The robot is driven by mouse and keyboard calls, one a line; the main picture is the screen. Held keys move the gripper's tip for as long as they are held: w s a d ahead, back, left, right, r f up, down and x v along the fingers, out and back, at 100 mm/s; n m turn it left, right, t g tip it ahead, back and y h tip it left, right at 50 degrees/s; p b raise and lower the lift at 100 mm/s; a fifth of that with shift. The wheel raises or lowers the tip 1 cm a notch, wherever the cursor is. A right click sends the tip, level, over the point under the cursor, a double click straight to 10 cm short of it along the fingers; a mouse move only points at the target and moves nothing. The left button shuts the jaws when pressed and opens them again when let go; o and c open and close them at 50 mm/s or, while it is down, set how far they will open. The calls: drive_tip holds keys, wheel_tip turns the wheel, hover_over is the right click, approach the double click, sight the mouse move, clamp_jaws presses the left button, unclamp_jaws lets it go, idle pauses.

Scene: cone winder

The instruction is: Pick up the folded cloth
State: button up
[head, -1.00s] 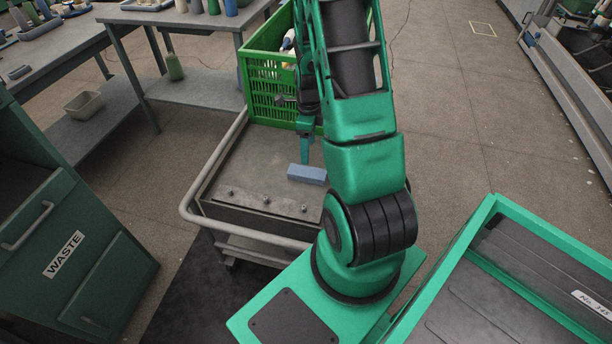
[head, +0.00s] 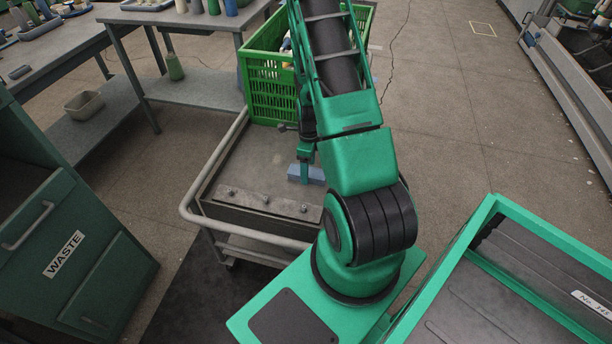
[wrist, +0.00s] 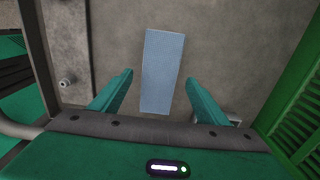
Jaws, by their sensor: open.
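The folded cloth is a light blue flat block (head: 316,174) lying on the cart top, partly hidden behind my gripper in the head view. In the wrist view the folded cloth (wrist: 162,70) lies lengthwise, its near end reaching between the two fingers. My gripper (head: 305,178) points down at the cloth in the head view. In the wrist view my gripper (wrist: 158,84) is open, with one finger on each side of the cloth and a gap to each. I cannot tell the exact height of the fingertips above the cart.
The cart (head: 250,160) has a raised rail and several knobs along its front. A green crate (head: 272,85) with items stands at its back; its wall also shows at the right of the wrist view (wrist: 295,105). A waste cabinet (head: 75,255) stands left.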

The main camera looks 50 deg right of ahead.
drive_tip(key=shift+f, duration=0.65)
drive_tip(key=shift+c, duration=0.4)
drive_tip(key=c, duration=1.1)
drive_tip(key=shift+c, duration=0.2)
drive_tip(key=shift+r, duration=0.8)
wheel_tip(320, 180, up, 2)
drive_tip(key=shift+r, duration=0.15)
drive_tip(key=s+a+r, duration=0.5)
drive_tip(key=a+r, duration=0.2)
drive_tip(key=a, duration=0.3)
drive_tip(key=shift+a, duration=0.3)
drive_tip(key=shift+r, duration=0.1)
